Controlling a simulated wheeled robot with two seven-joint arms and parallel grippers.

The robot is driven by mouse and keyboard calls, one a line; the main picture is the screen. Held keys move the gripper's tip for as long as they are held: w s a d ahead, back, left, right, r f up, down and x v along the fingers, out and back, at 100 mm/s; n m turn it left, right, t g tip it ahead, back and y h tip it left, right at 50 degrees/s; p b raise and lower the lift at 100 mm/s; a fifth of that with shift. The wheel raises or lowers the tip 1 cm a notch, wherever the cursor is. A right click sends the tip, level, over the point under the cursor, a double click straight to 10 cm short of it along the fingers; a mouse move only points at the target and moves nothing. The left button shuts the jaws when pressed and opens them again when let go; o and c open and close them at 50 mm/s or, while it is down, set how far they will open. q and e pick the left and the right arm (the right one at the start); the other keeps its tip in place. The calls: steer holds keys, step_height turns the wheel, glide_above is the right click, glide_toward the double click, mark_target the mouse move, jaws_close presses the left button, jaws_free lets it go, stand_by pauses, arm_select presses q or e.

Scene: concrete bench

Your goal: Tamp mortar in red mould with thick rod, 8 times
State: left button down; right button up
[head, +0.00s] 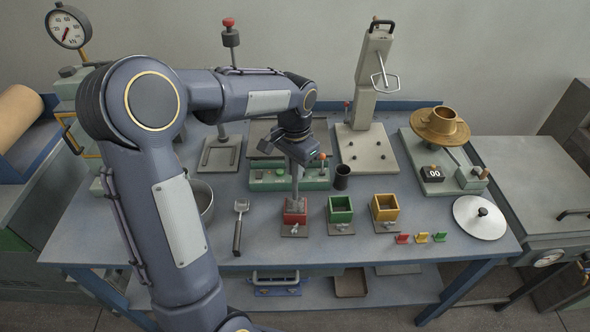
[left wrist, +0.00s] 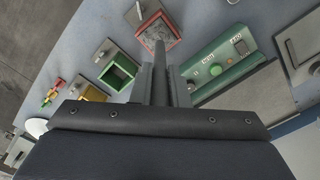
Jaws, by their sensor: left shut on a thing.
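The red mould (head: 295,217) stands on a small base plate near the front of the blue bench; it also shows in the left wrist view (left wrist: 174,31). My left gripper (head: 298,158) is above the mould, shut on the thick grey rod (head: 295,186). The rod points down, and its lower end is at the mould's opening; how deep it reaches is hard to tell. In the left wrist view the rod (left wrist: 160,58) runs from between the fingers to the mould. My right gripper is out of view.
A green mould (head: 340,215) and a yellow mould (head: 385,213) stand right of the red one. A trowel-like tool (head: 239,228) and a bowl (head: 203,197) lie left. A dark cup (head: 342,177) and green control box (head: 265,178) are behind. A round lid (head: 480,222) lies at right.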

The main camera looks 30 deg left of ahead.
arm_select(q)
step_height(320, 180, down, 4)
steer(key=shift+w+a+r, duration=0.1)
steer(key=shift+w+r, duration=0.05)
steer(key=r, duration=0.3)
steer(key=shift+s+d+r, duration=0.2)
steer(key=shift+s+r, duration=0.1)
steer(key=shift+r, duration=0.05)
